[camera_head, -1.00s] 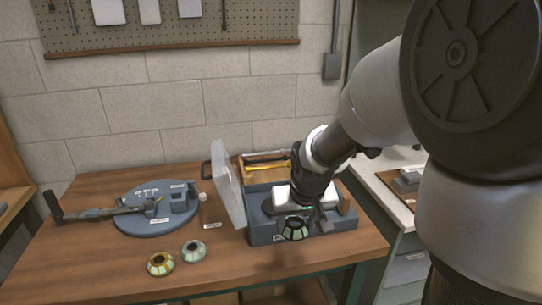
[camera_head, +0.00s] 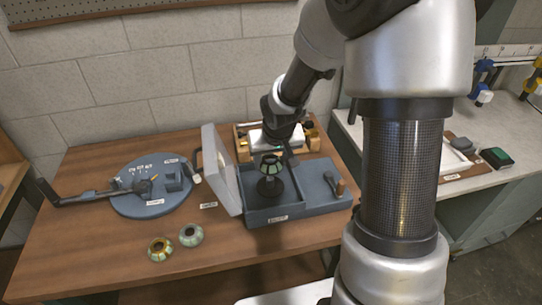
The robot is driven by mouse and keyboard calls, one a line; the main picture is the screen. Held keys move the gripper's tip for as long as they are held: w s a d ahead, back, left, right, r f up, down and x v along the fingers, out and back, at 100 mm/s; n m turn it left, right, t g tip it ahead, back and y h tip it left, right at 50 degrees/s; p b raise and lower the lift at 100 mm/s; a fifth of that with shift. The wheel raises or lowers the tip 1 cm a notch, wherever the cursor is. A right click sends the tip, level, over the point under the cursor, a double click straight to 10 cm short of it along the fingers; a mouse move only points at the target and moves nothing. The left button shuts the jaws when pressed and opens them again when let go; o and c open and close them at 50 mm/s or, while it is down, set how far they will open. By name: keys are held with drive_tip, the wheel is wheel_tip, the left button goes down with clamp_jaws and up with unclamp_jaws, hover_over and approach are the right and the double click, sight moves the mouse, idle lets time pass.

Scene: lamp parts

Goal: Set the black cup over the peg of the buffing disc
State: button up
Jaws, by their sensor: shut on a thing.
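My gripper (camera_head: 283,151) is shut on the black cup (camera_head: 271,165), a small dark cup with pale green panels. It holds the cup upright over the left part of the open blue-grey box. A dark round disc (camera_head: 270,189), which looks like the buffing disc, lies in that part directly below the cup. Its peg is not clearly visible; the cup hides the area above the disc's middle. Whether the cup touches the peg I cannot tell.
The box's pale lid (camera_head: 222,168) stands open at its left. A wooden-handled tool (camera_head: 339,187) lies in the box's right part. A gold cup (camera_head: 160,249) and a silver cup (camera_head: 191,235) stand at the front left. A round blue-grey base (camera_head: 150,200) carries a long lever.

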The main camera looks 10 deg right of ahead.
sight(271, 181)
drive_tip(key=shift+f+b, duration=3.3)
drive_tip(key=shift+f, duration=0.7)
drive_tip(key=shift+f+b, duration=0.35)
drive_tip(key=shift+b, duration=0.05)
drive_tip(key=o, duration=1.1)
drive_tip(key=shift+r, duration=0.15)
